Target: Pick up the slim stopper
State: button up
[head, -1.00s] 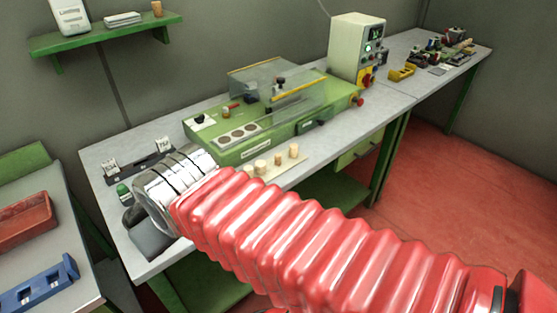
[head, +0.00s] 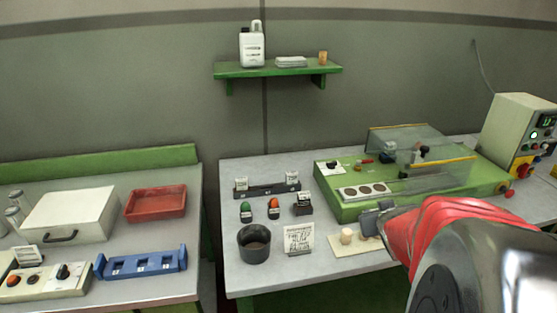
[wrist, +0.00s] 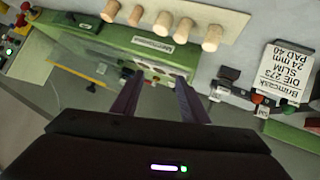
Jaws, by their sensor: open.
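Several tan cork stoppers stand in a row on a pale board (wrist: 236,14) in the wrist view. They include a wide one (wrist: 212,38) at the right end and a narrower-looking one (wrist: 135,15) towards the left. I cannot tell for sure which is the slim stopper. In the head view one stopper (head: 346,236) shows on the board; my arm and gripper hide most of the others. My gripper (wrist: 157,82) is open, its two fingers apart with no stopper between them. In the head view my gripper (head: 378,217) is above and near the board.
A green machine (head: 350,208) with a clear cover stands behind the board. A dark cup (head: 254,245) stands further left. Another cork (head: 323,57) is on the shelf.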

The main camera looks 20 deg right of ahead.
jog(key=s+d+f+m+t+y, duration=0.1)
jog(key=s+d+f+t, duration=0.2)
jog(key=s+d+f, duration=0.5)
jog(key=shift+s+d+f+t, duration=0.35)
jog(key=shift+s+d, duration=0.15)
jog(key=shift+s, duration=0.1)
jog(key=shift+x, duration=4.35)
jog(key=shift+f, duration=0.1)
jog(key=shift+x, duration=2.55)
jog(key=shift+a+f, duration=0.1)
